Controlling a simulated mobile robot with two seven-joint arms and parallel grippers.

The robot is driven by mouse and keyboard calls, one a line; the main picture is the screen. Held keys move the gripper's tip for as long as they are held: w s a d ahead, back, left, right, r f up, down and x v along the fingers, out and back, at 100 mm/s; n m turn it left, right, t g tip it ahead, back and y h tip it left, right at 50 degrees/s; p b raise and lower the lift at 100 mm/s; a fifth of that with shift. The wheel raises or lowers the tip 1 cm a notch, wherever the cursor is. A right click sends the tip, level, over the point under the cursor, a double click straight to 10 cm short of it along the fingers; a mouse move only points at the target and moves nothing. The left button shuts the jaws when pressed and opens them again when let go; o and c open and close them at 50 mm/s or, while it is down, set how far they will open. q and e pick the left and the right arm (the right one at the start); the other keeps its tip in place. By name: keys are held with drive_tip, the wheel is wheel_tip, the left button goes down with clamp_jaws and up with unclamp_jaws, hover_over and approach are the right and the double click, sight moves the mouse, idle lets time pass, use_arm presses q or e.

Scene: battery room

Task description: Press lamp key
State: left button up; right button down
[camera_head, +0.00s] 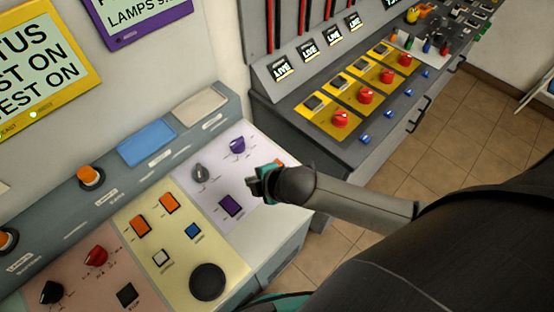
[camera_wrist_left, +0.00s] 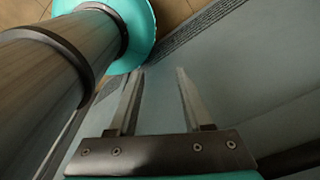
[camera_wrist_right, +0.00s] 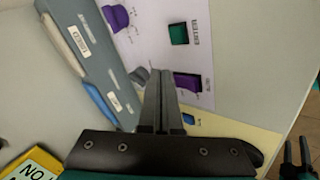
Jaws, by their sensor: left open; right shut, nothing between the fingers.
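The lilac panel (camera_head: 208,168) of the sloped desk carries a grey knob (camera_head: 199,173), a purple knob (camera_head: 237,145) and a purple key (camera_head: 231,205). I cannot read which key is the lamp key. My right gripper (camera_head: 252,186) is shut and empty over this panel; contact cannot be told. In the right wrist view its fingertips (camera_wrist_right: 163,72) lie between the grey knob (camera_wrist_right: 139,76) and the purple key (camera_wrist_right: 187,82). A dark green key (camera_wrist_right: 178,34) lies beyond them. My left gripper (camera_wrist_left: 159,72) is open and empty near a grey surface.
The yellow panel (camera_head: 180,250) beside it has orange, white and blue keys and a black round knob (camera_head: 207,282). A purple-framed sign (camera_head: 145,15) mentions lamps. A second console (camera_head: 345,100) with red knobs stands behind, with tiled floor (camera_head: 420,165) to its right.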

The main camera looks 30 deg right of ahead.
drive_tip(key=w+d+r+n+p, duration=0.1)
drive_tip(key=w+d+r+n, duration=0.1)
drive_tip(key=d+n, duration=0.3)
drive_tip(key=w+d+r+n+t+y, duration=0.1)
drive_tip(key=w+d+r+n, duration=0.1)
drive_tip(key=d+n, duration=0.3)
drive_tip(key=w+n, duration=0.1)
drive_tip(key=n, duration=0.3)
drive_tip(key=shift+w+d+r+p, duration=0.2)
drive_tip(key=shift+w+p, duration=0.1)
drive_tip(key=shift+p, duration=0.1)
drive_tip(key=shift+f, duration=0.15)
wheel_tip(320, 180, down, 8)
drive_tip(key=b, duration=0.8)
drive_tip(key=shift+b, duration=0.3)
drive_tip(key=shift+f, duration=0.3)
idle(0.4)
drive_tip(key=shift+f, duration=0.4)
